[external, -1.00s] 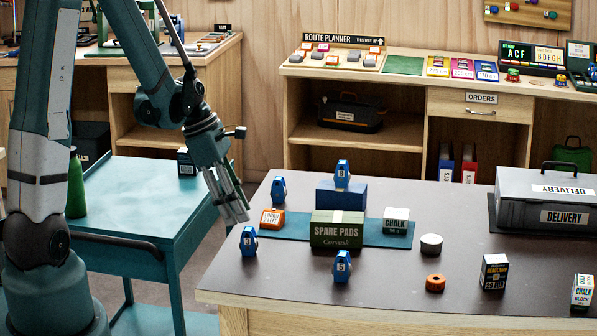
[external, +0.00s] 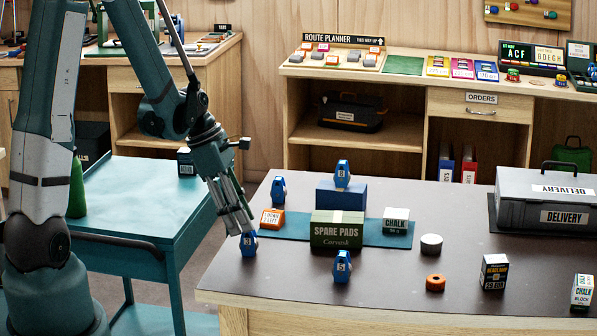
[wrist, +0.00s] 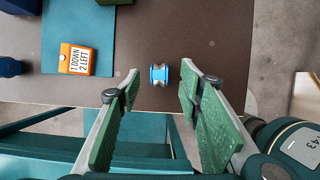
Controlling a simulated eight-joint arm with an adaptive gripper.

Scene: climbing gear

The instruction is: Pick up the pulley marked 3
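Several blue pulleys with small white labels are on the dark table. One stands at the front left (external: 249,244), one at the back left (external: 278,190), one on a blue block (external: 342,175) and one at the front centre (external: 342,267). The label digits are too small to read surely. My gripper (external: 241,231) is open, pointing down at the front-left pulley, whose top it partly overlaps in the external view. In the wrist view my gripper (wrist: 160,78) has its fingers apart, with that pulley (wrist: 159,75) in line with the gap. I see no grip on it.
A green spare pads box (external: 337,231), an orange block (external: 272,219) and a chalk box (external: 396,221) sit on a teal mat. A white disc (external: 431,244) and an orange ring (external: 435,283) lie to the right. The table's left edge is close to my gripper.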

